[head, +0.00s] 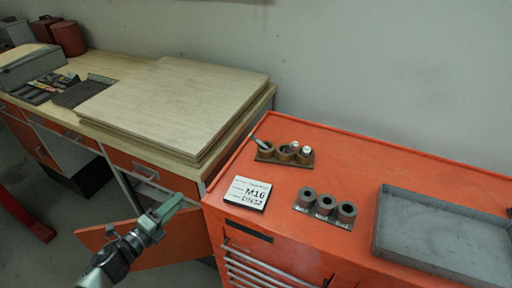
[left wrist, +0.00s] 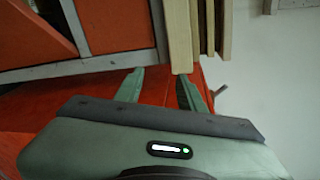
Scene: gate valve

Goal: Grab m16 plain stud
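A rack of brown cups (head: 284,154) stands on the orange cabinet top. A thin grey rod-like piece (head: 261,143) leans out of its left cup, and small pale-topped pieces (head: 306,150) show at its right cups. I cannot tell which piece is the M16 plain stud. A card reading M16 DN32 (head: 248,192) lies in front of the rack. My left gripper (head: 172,208) is left of the orange cabinet, well apart from the rack. In the left wrist view its green fingers (left wrist: 160,88) are spread with nothing between them. My right gripper is out of view.
A second rack with dark hollow cylinders (head: 326,205) stands at the cabinet front. A grey metal tray (head: 440,205) is at the right. A wooden bench with stacked boards (head: 180,98) stands at the left, above an open orange door (head: 180,240).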

